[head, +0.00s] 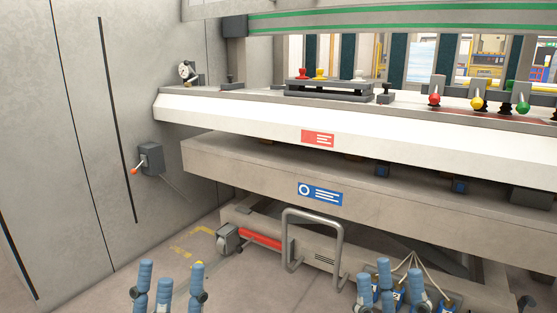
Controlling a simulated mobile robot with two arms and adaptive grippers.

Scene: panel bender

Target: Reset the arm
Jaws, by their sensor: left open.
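My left gripper (172,279) shows at the bottom left, its blue fingers pointing up and spread apart. It is open and nothing shows between the fingers. My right gripper (393,288) shows at the bottom right of centre, its blue fingers upright in front of a blue item with pale cables; whether it holds anything is unclear. My arms behind both grippers are out of the picture. On the grey panel at the left, a dark box (151,158) carries a short lever with an orange tip (135,171), well above and apart from my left gripper.
The panel bender's white beam (240,115) and grey lower beam (240,168) cross the view ahead. A grey bent-tube handle (339,250) stands out low in front. Red, yellow and green knobs (434,99) sit on top. Open floor (120,285) lies at the left.

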